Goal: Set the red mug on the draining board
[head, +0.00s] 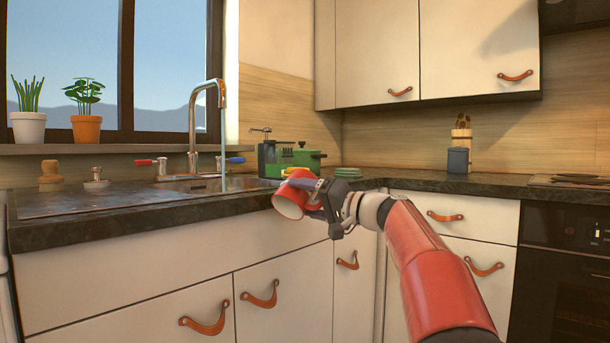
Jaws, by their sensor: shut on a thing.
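The red mug (290,201) is held tilted on its side in front of the counter's front edge, its pale open mouth facing down and to the left. My gripper (318,198) is shut on the mug from the right; the exact finger contact is partly hidden. The draining board (85,201) is the dark ridged part of the counter at the left, beside the sink (200,185). Its visible surface is bare and lies to the left of my gripper.
Water runs from the tap (220,95) into the sink. A wooden brush (50,174) and a sink plug (96,178) stand behind the draining board. A green machine (292,160) stands behind my gripper. Cabinet doors with leather pulls (262,295) are below the counter.

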